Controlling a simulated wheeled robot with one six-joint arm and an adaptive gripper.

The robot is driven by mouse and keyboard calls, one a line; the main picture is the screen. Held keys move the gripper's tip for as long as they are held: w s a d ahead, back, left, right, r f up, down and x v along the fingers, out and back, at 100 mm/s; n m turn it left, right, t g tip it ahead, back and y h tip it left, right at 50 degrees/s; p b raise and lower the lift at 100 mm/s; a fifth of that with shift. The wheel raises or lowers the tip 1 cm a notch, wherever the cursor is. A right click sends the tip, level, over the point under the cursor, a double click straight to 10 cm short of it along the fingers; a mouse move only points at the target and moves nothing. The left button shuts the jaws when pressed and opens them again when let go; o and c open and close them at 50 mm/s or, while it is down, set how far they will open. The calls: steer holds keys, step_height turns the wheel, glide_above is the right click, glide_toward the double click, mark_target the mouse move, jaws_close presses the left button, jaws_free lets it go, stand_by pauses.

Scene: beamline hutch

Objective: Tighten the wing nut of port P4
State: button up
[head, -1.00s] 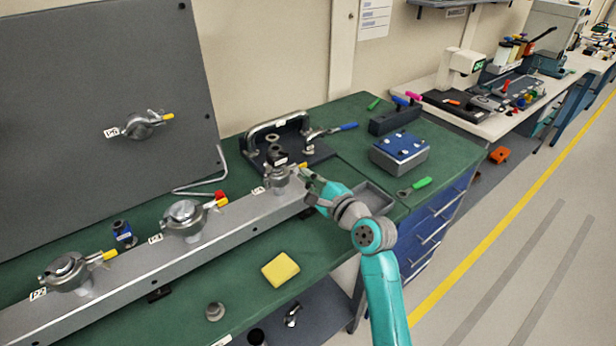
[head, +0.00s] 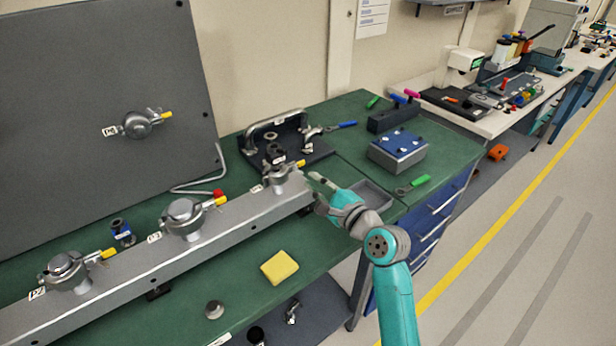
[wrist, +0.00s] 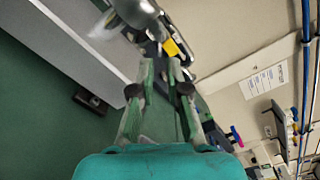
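The rightmost clamp port on the grey rail (head: 240,213) is a silver clamp (head: 280,178) with a yellow-tipped wing nut (head: 299,164). Its label is too small to read surely; by its place in the row it may be P4. In the wrist view the clamp (wrist: 137,12) and yellow tip (wrist: 171,47) show at the top, just beyond my fingertips. My gripper (head: 314,190) is just right of this clamp, apart from the yellow tip. In the wrist view my gripper (wrist: 160,64) has a narrow gap between its fingers and nothing visible in it.
Two similar clamps (head: 184,218) (head: 68,270) stand further left on the rail. Another clamp (head: 138,124) is on the upright grey panel (head: 80,80). A handled fixture (head: 315,150) stands behind the rail's right end. A yellow block (head: 279,267) lies in front.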

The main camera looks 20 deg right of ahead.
steer(key=v, duration=0.8)
steer(key=shift+s, duration=0.2)
